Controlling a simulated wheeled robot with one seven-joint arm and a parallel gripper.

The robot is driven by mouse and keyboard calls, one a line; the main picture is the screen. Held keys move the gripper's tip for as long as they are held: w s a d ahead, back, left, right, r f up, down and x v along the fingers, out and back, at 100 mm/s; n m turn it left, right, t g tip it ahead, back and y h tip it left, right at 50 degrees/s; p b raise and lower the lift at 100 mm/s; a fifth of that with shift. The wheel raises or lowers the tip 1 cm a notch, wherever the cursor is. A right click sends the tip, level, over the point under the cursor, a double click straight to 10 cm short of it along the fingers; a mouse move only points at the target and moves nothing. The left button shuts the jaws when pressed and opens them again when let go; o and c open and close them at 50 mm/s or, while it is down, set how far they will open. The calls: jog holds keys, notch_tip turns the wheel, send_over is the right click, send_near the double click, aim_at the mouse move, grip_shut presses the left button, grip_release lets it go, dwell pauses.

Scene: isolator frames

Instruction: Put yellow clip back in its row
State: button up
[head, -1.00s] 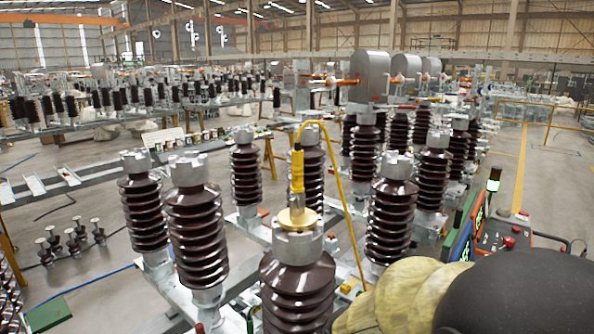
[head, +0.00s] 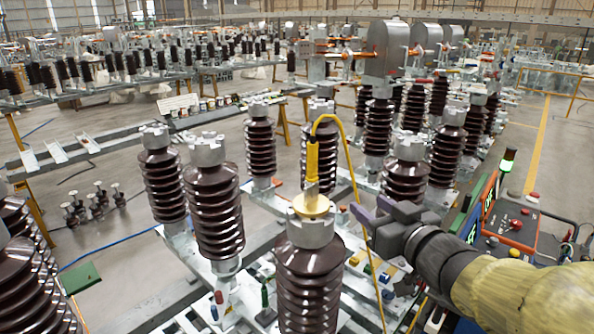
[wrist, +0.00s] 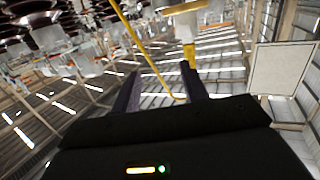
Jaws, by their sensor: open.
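Small coloured clip-like pieces sit on the grey frame below my gripper in the head view. My gripper (head: 373,213) is open, with dark purple fingers, above and apart from these pieces. In the wrist view my gripper (wrist: 161,90) shows nothing held between its fingers.
A yellow tool (head: 312,160) stands on the front brown insulator (head: 308,285). Its yellow cable (head: 352,180) arches down close to my gripper and also crosses the wrist view (wrist: 150,60). Other insulators crowd around. A control panel (head: 505,235) stands at right.

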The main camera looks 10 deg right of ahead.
jog(key=s+a+r+n+y, duration=0.1)
jog(key=s+a+r+y, duration=0.1)
jog(key=s+r+y, duration=0.1)
jog(key=shift+n, duration=0.4)
jog(key=b, duration=0.1)
send_near(316, 168)
jog(key=x, duration=0.5)
jog(key=shift+w+f, duration=0.1)
jog(key=shift+w, duration=0.05)
jog(key=shift+w+a, duration=0.15)
jog(key=shift+w, duration=0.2)
